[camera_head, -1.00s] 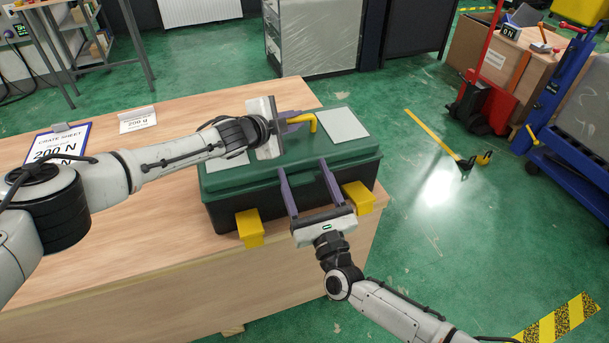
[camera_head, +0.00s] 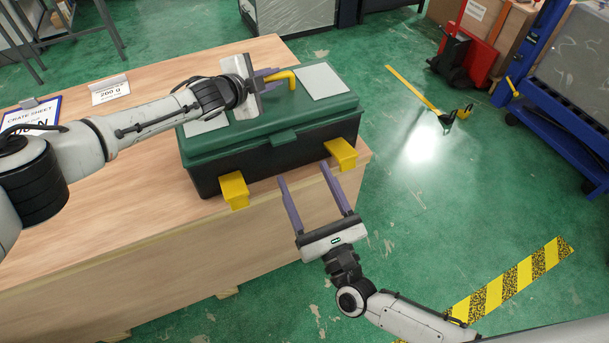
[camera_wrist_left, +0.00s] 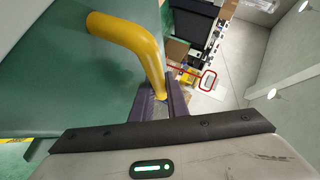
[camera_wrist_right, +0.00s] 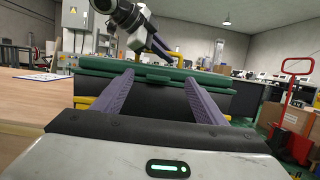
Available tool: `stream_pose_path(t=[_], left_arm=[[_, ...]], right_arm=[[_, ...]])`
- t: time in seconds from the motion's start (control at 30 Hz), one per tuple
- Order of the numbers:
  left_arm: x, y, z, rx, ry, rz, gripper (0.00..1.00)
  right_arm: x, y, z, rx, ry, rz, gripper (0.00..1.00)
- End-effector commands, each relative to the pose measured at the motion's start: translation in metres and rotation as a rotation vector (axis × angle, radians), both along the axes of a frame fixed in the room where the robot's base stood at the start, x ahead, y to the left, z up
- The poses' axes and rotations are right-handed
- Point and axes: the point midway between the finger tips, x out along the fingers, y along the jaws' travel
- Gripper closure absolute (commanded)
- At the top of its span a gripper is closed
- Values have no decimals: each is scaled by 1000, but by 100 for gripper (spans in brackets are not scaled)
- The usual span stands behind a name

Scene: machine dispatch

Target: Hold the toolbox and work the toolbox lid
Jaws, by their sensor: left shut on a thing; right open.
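The toolbox (camera_head: 262,160) has a black body and a green lid (camera_head: 300,108), and sits on the wooden crate top near its front right corner. The lid looks shut. Two yellow latches (camera_head: 234,190) are on the front, with a green tab between them. My left gripper (camera_head: 272,76) is shut on the yellow handle (camera_head: 281,80) on the lid; the handle also shows in the left wrist view (camera_wrist_left: 128,42). My right gripper (camera_head: 304,185) is open and empty in front of the toolbox, apart from it; its fingers point at the front in the right wrist view (camera_wrist_right: 160,90).
The wooden crate (camera_head: 150,255) has free room at the left, with a clipboard sheet (camera_head: 30,117) and a "200 g" card (camera_head: 109,89) on it. Beyond the right edge is open green floor (camera_head: 440,200). A red hand truck (camera_head: 470,45) stands at the back right.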

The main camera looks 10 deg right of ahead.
Motion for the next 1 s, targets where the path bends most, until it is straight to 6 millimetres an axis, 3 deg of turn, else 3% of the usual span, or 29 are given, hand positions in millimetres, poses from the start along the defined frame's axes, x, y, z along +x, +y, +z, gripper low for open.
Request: stream_pose_path(t=[0.17,0.37,0.57,0.8,1.0], left_arm=[[1,-1,2,-1,-3,-1,100],[1,-1,2,-1,-3,-1,100],[1,-1,3,-2,-4,0,100],[1,0,3,-1,-4,0,100],[2,0,3,-2,-5,1,100]], right_arm=[[0,0,0,0,0,0,34],[3,-1,-12,-2,6,-6,66],[6,-3,-52,-7,17,-17,100],[3,-3,-87,-7,24,-4,100],[10,0,-91,-7,22,4,100]])
